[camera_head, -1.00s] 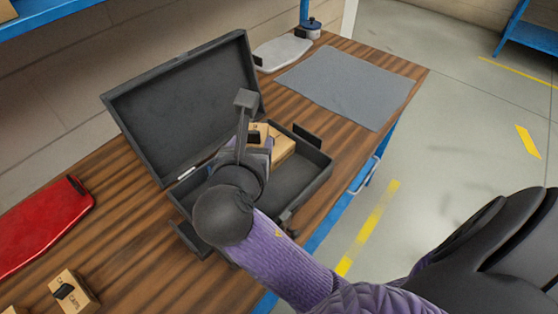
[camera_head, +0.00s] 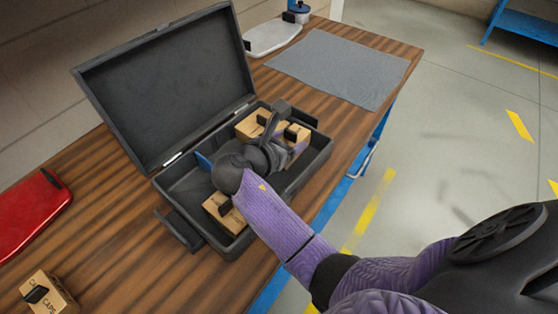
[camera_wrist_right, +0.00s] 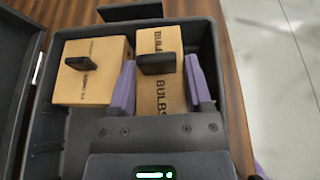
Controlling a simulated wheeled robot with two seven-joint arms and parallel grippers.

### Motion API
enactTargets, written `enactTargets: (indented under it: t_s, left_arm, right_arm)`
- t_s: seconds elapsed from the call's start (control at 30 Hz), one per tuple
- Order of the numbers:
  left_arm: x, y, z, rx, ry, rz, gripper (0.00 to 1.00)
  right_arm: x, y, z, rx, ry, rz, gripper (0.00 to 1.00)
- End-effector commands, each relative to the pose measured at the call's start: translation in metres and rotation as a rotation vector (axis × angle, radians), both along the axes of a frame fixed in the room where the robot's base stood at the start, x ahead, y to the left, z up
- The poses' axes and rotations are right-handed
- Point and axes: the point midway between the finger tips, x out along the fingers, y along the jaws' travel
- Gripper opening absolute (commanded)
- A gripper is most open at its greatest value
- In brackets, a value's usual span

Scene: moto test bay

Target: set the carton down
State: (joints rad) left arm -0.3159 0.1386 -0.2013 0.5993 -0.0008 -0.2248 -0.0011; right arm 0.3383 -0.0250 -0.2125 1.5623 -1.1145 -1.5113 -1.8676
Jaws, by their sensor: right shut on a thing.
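The right gripper (camera_wrist_right: 160,88) is shut on a brown carton marked BULBS (camera_wrist_right: 161,42), with a purple finger on each side. In the head view this carton (camera_head: 301,131) is inside the open black case (camera_head: 318,163), at its right end and partly behind my right gripper (camera_head: 290,148). I cannot tell whether its base touches the case floor. A second brown carton (camera_wrist_right: 80,83) stands to its left in the wrist view, a small gap apart. Another carton (camera_head: 216,208) is in the near part of the case. My left gripper is not in view.
The case lid (camera_head: 165,85) stands open at the back left. A grey mat (camera_head: 345,68) lies clear on the wooden bench (camera_head: 120,230) to the right. A red object (camera_head: 32,212) and another carton (camera_head: 52,294) are at the left.

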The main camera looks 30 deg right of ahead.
Motion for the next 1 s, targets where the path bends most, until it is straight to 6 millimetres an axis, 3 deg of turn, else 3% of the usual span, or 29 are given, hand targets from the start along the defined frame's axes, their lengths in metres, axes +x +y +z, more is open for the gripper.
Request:
enactTargets:
  t_s: [0.03, 0.13, 0.47, 0.5, 0.63, 0.67, 1.0]
  left_arm:
    - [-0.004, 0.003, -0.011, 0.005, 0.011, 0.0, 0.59]
    - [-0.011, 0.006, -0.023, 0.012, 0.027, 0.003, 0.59]
    - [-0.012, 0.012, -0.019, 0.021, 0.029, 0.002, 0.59]
    - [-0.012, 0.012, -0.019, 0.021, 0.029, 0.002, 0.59]
    - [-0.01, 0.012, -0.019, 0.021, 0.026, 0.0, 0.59]
    - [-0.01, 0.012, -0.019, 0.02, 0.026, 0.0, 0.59]
    - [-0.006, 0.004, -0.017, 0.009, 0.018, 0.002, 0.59]
  right_arm:
    - [0.0, 0.0, -0.017, -0.001, 0.005, 0.001, 0.05]
    - [0.0, 0.0, -0.038, -0.001, 0.005, 0.002, 0.05]
    - [0.0, 0.0, -0.037, 0.0, 0.0, 0.001, 0.05]
    - [0.0, 0.0, -0.037, -0.001, 0.001, 0.002, 0.68]
    - [0.0, 0.0, -0.037, 0.0, 0.0, 0.002, 0.96]
    - [0.0, 0.0, -0.037, 0.0, 0.0, 0.002, 0.99]
    - [0.0, 0.0, -0.032, -0.001, -0.001, 0.002, 0.99]
